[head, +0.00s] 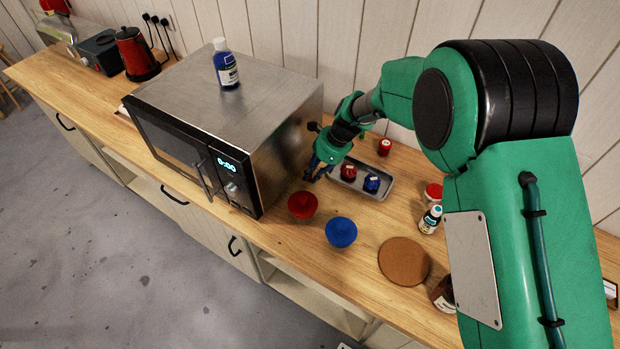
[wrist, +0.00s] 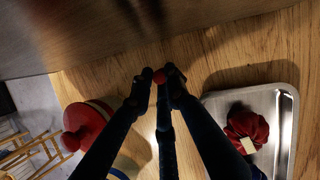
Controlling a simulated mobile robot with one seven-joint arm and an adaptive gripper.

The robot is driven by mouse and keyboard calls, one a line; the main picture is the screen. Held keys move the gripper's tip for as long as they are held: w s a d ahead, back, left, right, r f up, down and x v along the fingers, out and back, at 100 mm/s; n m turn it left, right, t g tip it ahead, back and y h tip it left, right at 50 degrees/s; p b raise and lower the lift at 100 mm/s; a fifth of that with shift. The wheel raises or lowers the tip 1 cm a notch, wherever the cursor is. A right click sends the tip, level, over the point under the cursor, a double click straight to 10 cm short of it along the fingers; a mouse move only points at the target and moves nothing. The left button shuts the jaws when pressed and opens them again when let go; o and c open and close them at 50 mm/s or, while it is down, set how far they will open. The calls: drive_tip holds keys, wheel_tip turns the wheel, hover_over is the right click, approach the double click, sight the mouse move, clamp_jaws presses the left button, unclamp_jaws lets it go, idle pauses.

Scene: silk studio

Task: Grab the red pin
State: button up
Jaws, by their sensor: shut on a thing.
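My gripper (head: 318,170) is low over the wooden counter, between the microwave and the small metal tray. In the wrist view its two fingertips (wrist: 157,84) are closed together on a small round red pin head (wrist: 160,76). The rest of the pin is hidden or too small to make out. In the head view I cannot make out the pin at the fingers.
The metal tray (wrist: 288,130) holds a red pincushion-like thing (wrist: 246,127) and a blue one (head: 372,183). A red bowl-like thing (head: 302,205) and a blue one (head: 341,232) stand in front. The microwave (head: 222,125) stands close on the left.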

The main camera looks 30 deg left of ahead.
wheel_tip(320, 180, up, 18)
drive_tip(key=p, duration=0.3)
idle(0.6)
